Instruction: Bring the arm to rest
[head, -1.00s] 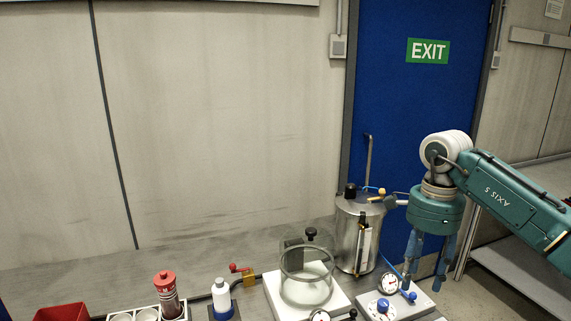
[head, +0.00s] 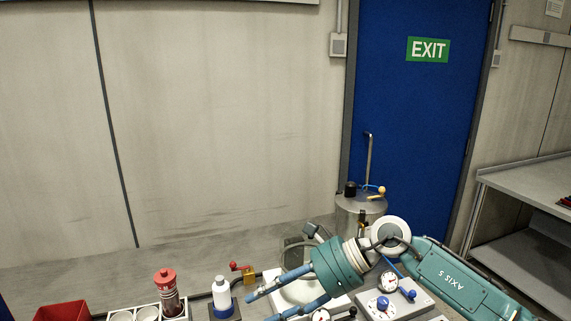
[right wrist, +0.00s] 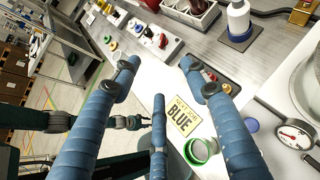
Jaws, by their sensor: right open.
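My right arm comes in from the right in the head view. Its teal gripper (head: 262,305) points left and down, with its blue fingers spread apart and nothing between them. It hangs above the bench, in front of the glass jar (head: 289,250), which it partly hides. In the right wrist view the fingers of the right gripper (right wrist: 160,75) are apart over the bench top. A dark gripper that seems to be my left one (right wrist: 130,122) shows small at the left there; its jaws are unclear. The left arm is not in the head view.
A steel drum (head: 350,212) stands behind my right arm. A gauge (head: 388,282) and blue knob (head: 383,303) are right of it. A red-capped bottle (head: 167,290), white bottle (head: 221,296) and red bin (head: 62,312) stand left. A BLUE label (right wrist: 183,116) lies below the fingers.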

